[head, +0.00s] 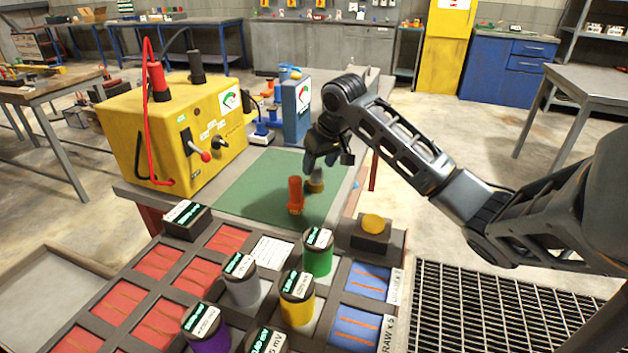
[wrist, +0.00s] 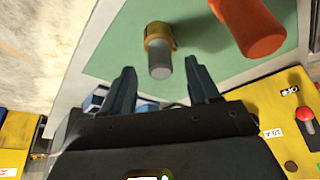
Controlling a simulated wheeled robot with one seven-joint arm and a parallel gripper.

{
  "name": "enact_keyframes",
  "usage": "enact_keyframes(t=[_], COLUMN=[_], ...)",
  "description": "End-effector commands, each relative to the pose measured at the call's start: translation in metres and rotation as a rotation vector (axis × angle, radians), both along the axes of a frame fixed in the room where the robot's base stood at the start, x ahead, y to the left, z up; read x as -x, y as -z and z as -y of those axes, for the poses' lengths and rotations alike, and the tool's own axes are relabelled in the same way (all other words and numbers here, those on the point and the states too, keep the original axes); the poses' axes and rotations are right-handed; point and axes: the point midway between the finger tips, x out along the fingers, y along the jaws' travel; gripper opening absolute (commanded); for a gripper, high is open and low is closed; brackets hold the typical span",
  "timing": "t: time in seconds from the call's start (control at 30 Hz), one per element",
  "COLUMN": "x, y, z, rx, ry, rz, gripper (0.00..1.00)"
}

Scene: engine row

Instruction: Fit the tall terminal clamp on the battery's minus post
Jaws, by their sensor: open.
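My gripper (head: 318,160) is open and points down over the green mat. In the wrist view its two fingers (wrist: 160,74) stand on either side of the grey end of a small grey-and-brass piece (wrist: 158,42). The head view shows this piece (head: 316,182) upright right below my fingers; I cannot tell whether they touch it. A taller orange-red piece (head: 296,196) stands beside it on the mat and also shows in the wrist view (wrist: 248,25). The yellow box (head: 160,130) at left carries a red post (head: 157,82) with a red cable and a black post (head: 196,68). No plus or minus mark is readable.
A blue box (head: 297,108) with a gauge stands behind the green mat (head: 255,185). In front are a compartment tray (head: 180,255), several coloured canisters, including a green one (head: 318,255), and a yellow button (head: 374,223). The mat's left part is clear.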

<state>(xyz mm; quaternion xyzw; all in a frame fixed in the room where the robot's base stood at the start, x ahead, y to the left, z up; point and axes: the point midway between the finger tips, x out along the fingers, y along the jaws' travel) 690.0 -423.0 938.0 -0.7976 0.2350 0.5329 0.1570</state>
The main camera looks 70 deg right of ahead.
Motion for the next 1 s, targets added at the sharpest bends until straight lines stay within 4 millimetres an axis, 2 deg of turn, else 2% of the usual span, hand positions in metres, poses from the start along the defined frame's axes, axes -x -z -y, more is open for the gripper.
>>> enact_keyframes(t=[0.23,0.57,1.0], x=[-0.012,-0.014,-0.014], y=[0.03,0.036,0.036], z=[0.007,0.008,0.008], rx=[0.0,0.0,0.0], ry=[0.0,0.0,0.0], rz=[-0.002,0.0,0.0], gripper=[0.6,0.59,0.17])
